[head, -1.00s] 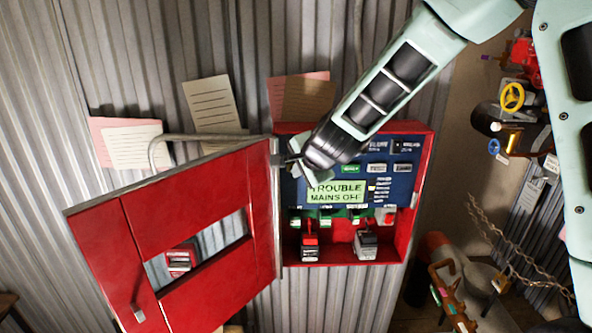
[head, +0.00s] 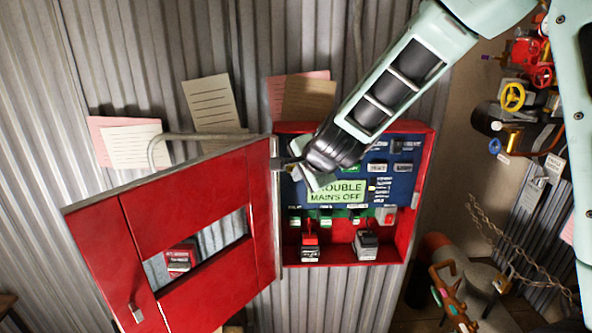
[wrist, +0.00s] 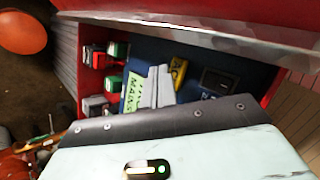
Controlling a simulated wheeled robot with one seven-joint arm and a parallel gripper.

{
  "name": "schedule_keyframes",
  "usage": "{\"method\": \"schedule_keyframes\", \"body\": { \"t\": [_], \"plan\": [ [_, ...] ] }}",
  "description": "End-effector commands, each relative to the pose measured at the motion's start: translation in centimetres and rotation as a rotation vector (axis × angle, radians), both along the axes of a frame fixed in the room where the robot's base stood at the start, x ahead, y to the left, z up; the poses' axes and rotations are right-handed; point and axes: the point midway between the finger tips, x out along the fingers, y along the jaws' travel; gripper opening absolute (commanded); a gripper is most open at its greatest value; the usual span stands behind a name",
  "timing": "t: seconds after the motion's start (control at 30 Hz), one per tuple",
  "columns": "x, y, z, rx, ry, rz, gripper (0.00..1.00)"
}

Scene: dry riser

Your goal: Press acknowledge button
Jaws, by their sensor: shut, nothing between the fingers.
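The open red panel box (head: 427,190) is on the corrugated wall, with a dark blue control face (head: 402,180). My gripper is shut and empty, in front of the upper left of the face. In the wrist view, my fingers (wrist: 155,90) overlap the display (wrist: 134,92). A yellow block (wrist: 178,72) with dark marks is just beside them; I cannot read it for certain, nor tell whether the fingers touch anything. No button is clearly legible as acknowledge.
The red door (head: 180,225) hangs open to the left, its hinge edge close to my gripper. Below the display are a red switch (head: 388,215) and two blocks, one red-topped (head: 310,245), one grey (head: 366,243). Valves (head: 513,96) and a chain are at right.

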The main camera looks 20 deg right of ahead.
Motion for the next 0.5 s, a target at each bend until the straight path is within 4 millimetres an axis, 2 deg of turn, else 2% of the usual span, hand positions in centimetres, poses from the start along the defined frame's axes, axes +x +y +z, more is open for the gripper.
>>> {"method": "schedule_keyframes", "body": {
  "t": [0.5],
  "plan": [
    [-4.2,1.4,0.0,-0.001,-0.001,0.002,0.0]
  ]
}}
